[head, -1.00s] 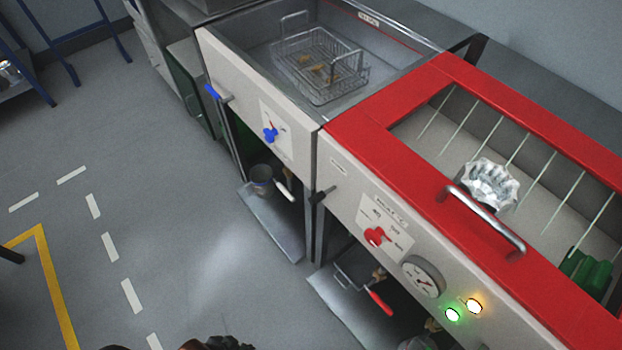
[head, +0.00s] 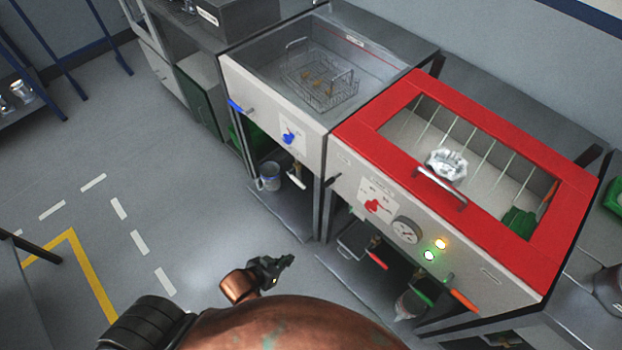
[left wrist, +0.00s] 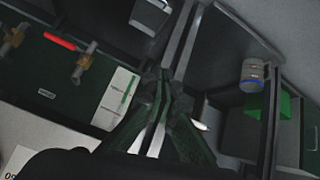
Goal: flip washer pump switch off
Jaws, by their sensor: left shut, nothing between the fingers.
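The red-topped washer-like unit (head: 470,215) stands at the right with a pale front panel. The panel bears a red knob (head: 374,206), a round gauge (head: 407,230), an amber lamp (head: 440,244) and a green lamp (head: 429,255), both lit. A small black lever (head: 332,181) sticks out near its left edge. I cannot tell which control is the pump switch. My left gripper (head: 284,264) is shut and empty, in front of the units and apart from the panel. Its fingers also show shut in the left wrist view (left wrist: 158,92). My right gripper is out of view.
The left unit has an open basin with a wire basket (head: 322,80), a blue knob (head: 289,138) and a blue handle (head: 240,106). A grey mug (head: 269,177) stands on the shelf beneath. Clear grey floor (head: 190,190) lies to the left.

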